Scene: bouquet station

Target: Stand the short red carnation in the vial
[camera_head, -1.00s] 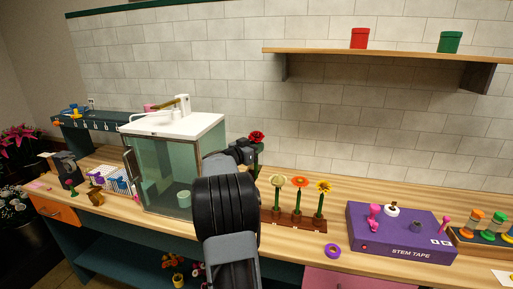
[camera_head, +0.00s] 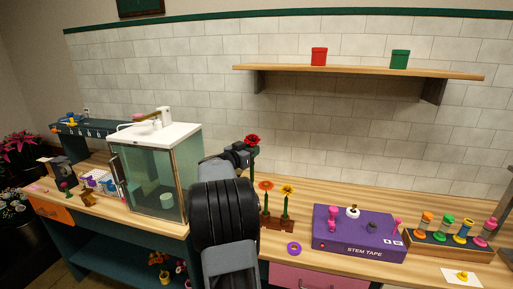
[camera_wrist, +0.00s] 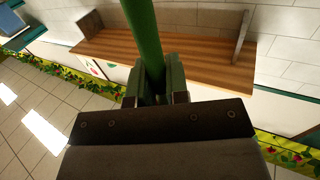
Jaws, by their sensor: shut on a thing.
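The red carnation (camera_head: 252,139) is held up at the end of my arm, its head upright above my gripper (camera_head: 247,157) in the head view. In the wrist view my gripper (camera_wrist: 160,85) is shut around a thick green stem (camera_wrist: 144,32), which rises between the fingers. The flower head is outside the wrist view. My arm hides much of the gripper in the head view. I cannot identify the vial for sure; a pale green cup (camera_head: 167,201) stands inside the glass cabinet.
A glass cabinet (camera_head: 150,177) with a white top stands left of my arm. A wooden flower rack (camera_head: 278,223) holds orange and yellow flowers just right of it. Further right are a purple stem-tape box (camera_head: 358,236) and a purple ring (camera_head: 294,248). Bare counter lies behind the box.

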